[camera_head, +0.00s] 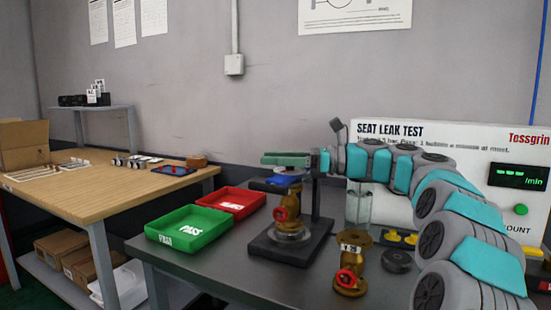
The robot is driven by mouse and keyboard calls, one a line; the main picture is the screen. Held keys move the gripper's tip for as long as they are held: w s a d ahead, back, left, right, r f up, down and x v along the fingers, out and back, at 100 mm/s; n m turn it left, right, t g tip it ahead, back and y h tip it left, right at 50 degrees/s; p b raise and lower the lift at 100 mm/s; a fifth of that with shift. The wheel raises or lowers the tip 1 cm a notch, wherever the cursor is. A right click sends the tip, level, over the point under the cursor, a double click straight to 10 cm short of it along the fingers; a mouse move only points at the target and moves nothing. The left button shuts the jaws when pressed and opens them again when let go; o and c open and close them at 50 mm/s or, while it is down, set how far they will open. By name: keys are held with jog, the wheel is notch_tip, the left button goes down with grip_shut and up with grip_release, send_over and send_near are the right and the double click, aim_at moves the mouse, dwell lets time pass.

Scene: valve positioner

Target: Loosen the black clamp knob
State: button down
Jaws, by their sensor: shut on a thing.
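The clamp stand has a black base (277,251) and an upright black post (315,200). A brass valve (287,203) with a red handwheel stands on it, under a dark crossbar (268,187) with a blue part (287,179). My arm reaches in from the right. My gripper (285,160) points left, level, just above the clamp's top. Its green and dark jaws are shut at the spot of the black clamp knob. The knob itself is mostly hidden by the jaws and cannot be made out clearly.
A green PASS tray (188,251) and a red tray (232,214) lie left of the stand. A second brass valve (351,272) and a dark disc (397,261) stand right. The white seat leak test panel (440,135) is behind my arm. A wooden table (80,205) is left.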

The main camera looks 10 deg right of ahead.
jog(key=shift+c, duration=1.4)
grip_release()
jog(key=shift+d, duration=0.1)
jog(key=v, duration=0.7)
jog(key=shift+d, duration=0.35)
jog(key=shift+s, duration=0.1)
